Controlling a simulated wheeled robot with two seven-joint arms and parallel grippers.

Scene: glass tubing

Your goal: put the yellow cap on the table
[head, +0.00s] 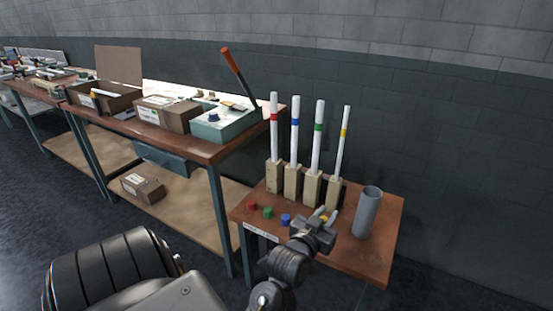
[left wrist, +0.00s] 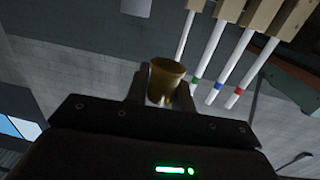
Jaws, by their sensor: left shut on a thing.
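The yellow cap (left wrist: 165,80) is held between the two fingers of my left gripper (left wrist: 160,95) in the left wrist view. In the head view my left gripper (head: 324,217) is over the front part of the small wooden table (head: 375,262), and a bit of the yellow cap (head: 321,214) shows between its fingers. The gripper hides most of the cap there. I cannot tell how far the cap is above the tabletop. My right gripper is not in view.
A red cap (head: 252,205), a green cap (head: 267,212) and a blue cap (head: 286,219) stand left of the gripper. Several banded tubes (head: 317,140) stand in wooden blocks (head: 312,187) behind it. A grey cylinder (head: 366,212) stands to the right. The right front tabletop is clear.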

